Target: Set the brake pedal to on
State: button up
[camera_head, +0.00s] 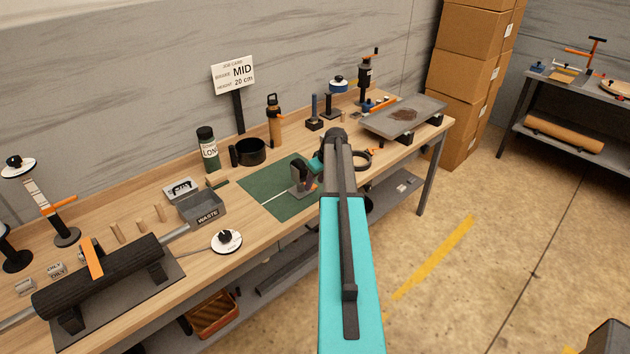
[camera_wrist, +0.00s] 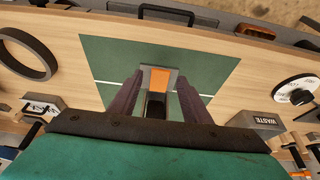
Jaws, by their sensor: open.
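No part in view is plainly marked as the brake pedal. A small orange-and-grey piece with a dark slot (camera_wrist: 158,88) shows between my fingers in the wrist view and may be the pedal. It also shows as a grey piece with an orange edge (camera_head: 311,187) on the green mat (camera_head: 262,187) in the head view. My gripper (camera_wrist: 158,78) is open, its two dark fingers on either side of this piece. Whether they touch it is not clear. In the head view my gripper (camera_head: 303,174) hangs low over the mat, and my arm hides the mat's right side.
A grey WASTE bin (camera_head: 205,212) and a white dial with a black knob (camera_head: 227,241) stand left of the mat. A black pot (camera_head: 250,151) and green bottle (camera_head: 207,150) stand behind. A black roller (camera_head: 100,277) fills the bench's near left.

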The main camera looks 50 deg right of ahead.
jog(key=shift+w+f, duration=0.1)
jog(key=shift+f, duration=0.2)
jog(key=c, duration=1.1)
jog(key=shift+o, duration=0.2)
